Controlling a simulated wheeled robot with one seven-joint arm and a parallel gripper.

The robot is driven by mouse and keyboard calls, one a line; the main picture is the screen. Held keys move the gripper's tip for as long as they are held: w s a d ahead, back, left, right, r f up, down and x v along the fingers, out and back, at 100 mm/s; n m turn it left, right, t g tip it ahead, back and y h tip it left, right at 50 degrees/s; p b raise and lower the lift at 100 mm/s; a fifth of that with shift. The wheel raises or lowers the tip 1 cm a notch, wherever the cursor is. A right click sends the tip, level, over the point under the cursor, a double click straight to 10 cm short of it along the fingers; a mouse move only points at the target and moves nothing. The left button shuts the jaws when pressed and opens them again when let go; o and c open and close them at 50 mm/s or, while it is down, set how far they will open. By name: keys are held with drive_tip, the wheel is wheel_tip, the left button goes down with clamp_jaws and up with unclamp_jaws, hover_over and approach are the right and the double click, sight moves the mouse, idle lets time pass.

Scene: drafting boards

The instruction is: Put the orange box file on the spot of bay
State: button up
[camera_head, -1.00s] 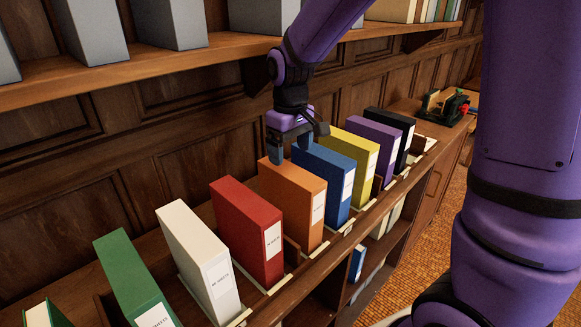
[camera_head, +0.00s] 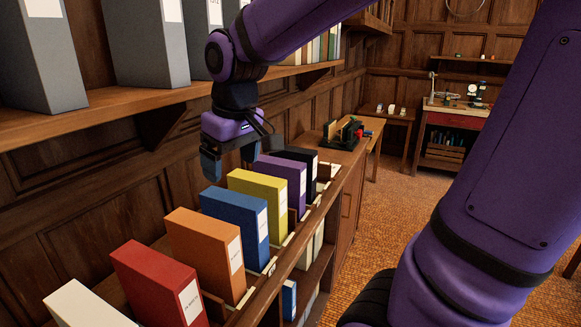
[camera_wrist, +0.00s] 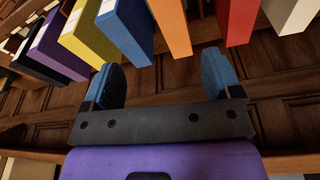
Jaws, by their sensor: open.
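The orange box file (camera_head: 207,257) stands upright on the low shelf between the red box file (camera_head: 157,288) and the blue box file (camera_head: 236,225). It also shows in the wrist view (camera_wrist: 170,26). My gripper (camera_head: 230,164) is open and empty. It hangs above and behind the blue and yellow files, apart from the orange one. In the wrist view my gripper (camera_wrist: 160,78) has its fingers spread with nothing between them. The files stand in pale-edged bays along the shelf; I cannot tell which bay is the named spot.
Beyond the blue file stand a yellow file (camera_head: 259,200), a purple file (camera_head: 281,182) and a black file (camera_head: 298,165). A white file (camera_head: 85,305) is nearest. An upper shelf (camera_head: 130,108) with grey files overhangs at the left. Orange carpet (camera_head: 395,225) is open at the right.

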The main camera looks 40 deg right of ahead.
drive_tip(key=s+d+r+m+t, duration=0.2)
drive_tip(key=s+d+t, duration=0.1)
drive_tip(key=s, duration=1)
idle(0.7)
